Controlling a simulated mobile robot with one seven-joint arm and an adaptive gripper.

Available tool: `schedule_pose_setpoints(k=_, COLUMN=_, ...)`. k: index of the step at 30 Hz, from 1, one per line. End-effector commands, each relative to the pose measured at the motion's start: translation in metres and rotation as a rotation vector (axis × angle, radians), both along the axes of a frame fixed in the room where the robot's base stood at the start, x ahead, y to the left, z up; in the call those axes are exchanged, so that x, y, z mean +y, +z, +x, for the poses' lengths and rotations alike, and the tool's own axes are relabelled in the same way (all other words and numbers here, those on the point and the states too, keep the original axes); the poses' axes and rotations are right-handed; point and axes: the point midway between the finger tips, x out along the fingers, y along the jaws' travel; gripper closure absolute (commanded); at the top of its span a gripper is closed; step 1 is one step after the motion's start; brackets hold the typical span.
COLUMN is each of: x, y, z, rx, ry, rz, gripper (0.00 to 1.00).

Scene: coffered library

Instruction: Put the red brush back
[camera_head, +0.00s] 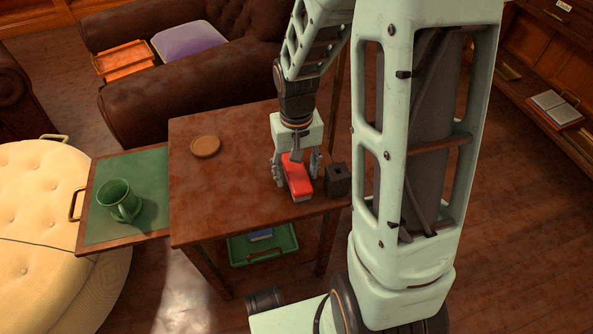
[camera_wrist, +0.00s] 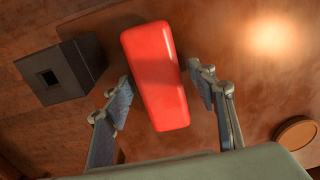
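The red brush (camera_head: 299,181) lies on the wooden table near its front right edge, red on top with a paler lower side. In the wrist view the red brush (camera_wrist: 156,78) sits slightly tilted between my fingers. My gripper (camera_head: 297,168) points down over the brush, one finger on each side. In the wrist view my gripper (camera_wrist: 163,97) is open, with narrow gaps between the fingers and the brush. A dark block with a square hole (camera_head: 338,184) stands on the table just right of the brush; in the wrist view the block (camera_wrist: 62,72) is at the left.
A round brown coaster (camera_head: 205,146) lies at the table's (camera_head: 215,205) back left. A green tray (camera_head: 283,241) with a blue item is below. The table's middle is clear.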

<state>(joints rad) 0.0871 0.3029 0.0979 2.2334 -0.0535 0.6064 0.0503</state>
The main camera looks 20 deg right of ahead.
Motion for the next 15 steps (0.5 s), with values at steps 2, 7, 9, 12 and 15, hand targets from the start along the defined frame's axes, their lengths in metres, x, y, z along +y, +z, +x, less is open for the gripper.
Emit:
schedule_pose_setpoints(k=2, x=0.000, y=0.000, z=0.000, rx=0.000, ry=0.000, rz=0.000, gripper=0.47)
schedule_pose_setpoints(k=7, x=0.000, y=0.001, z=0.000, rx=0.000, ry=0.000, rz=0.000, gripper=0.47)
schedule_pose_setpoints(k=9, x=0.000, y=0.005, z=0.000, rx=-0.001, ry=0.000, rz=0.000, gripper=0.47)
schedule_pose_setpoints(k=12, x=0.000, y=0.018, z=0.001, rx=-0.004, ry=-0.001, rz=0.000, gripper=0.47)
schedule_pose_setpoints(k=15, x=0.000, y=0.039, z=0.001, rx=-0.005, ry=-0.001, rz=0.000, gripper=0.47)
